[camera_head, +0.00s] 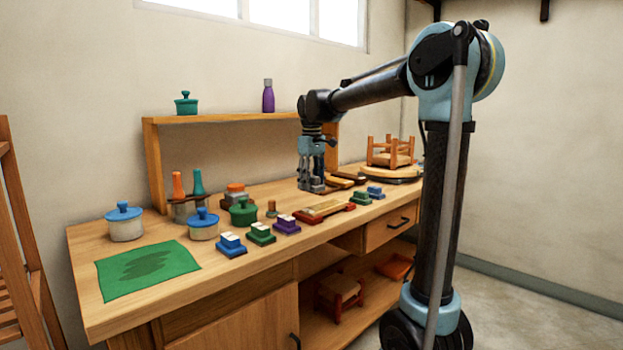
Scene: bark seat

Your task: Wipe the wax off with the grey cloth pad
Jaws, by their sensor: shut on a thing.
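My gripper (312,184) points down at the back of the wooden workbench, right of the middle. It is shut on a small grey thing low between its fingers, which looks like the grey cloth pad; the fingers hide most of it. Just right of it lie small wooden pieces (342,181). A small wooden stool (391,152) stands on a round wooden turntable (378,172) farther right. I cannot make out wax for certain. A green mat (119,289) at the bench's left end bears a dark smear.
Several coloured blocks, such as a blue one (231,245), line the bench front beside a pale board on a red base (323,212). Blue-lidded pots (125,229) stand left. A raised shelf (230,117) holds a green pot (186,103) and a purple bottle (268,97).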

